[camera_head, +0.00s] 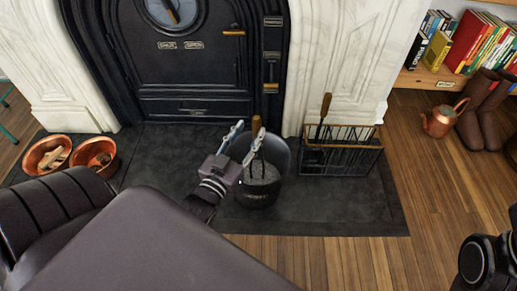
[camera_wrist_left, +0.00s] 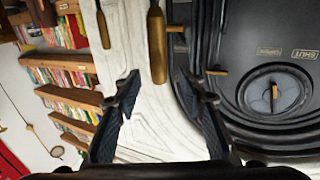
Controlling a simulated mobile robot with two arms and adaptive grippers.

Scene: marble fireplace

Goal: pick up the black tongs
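A dark tool with a wooden handle (camera_head: 256,124) stands upright in a black bucket (camera_head: 245,192) on the hearth. Its dark lower part looks like the black tongs, though the gripper and bucket partly hide it. My left gripper (camera_head: 243,140) is open, with its fingers on either side near the handle. In the left wrist view, the wooden handle (camera_wrist_left: 157,45) shows between and beyond the open left fingertips (camera_wrist_left: 165,88). I cannot tell whether the fingers touch it. My right gripper is outside the view; only a dark part of my right arm shows at the lower right.
A wire rack (camera_head: 341,155) right of the bucket holds another wooden-handled tool (camera_head: 325,107). Copper bowls (camera_head: 96,154) sit at left. A black stove door (camera_head: 195,75) stands behind. A copper kettle (camera_head: 438,123) and boots (camera_head: 474,128) are at right. Wooden floor (camera_head: 345,262) in front is clear.

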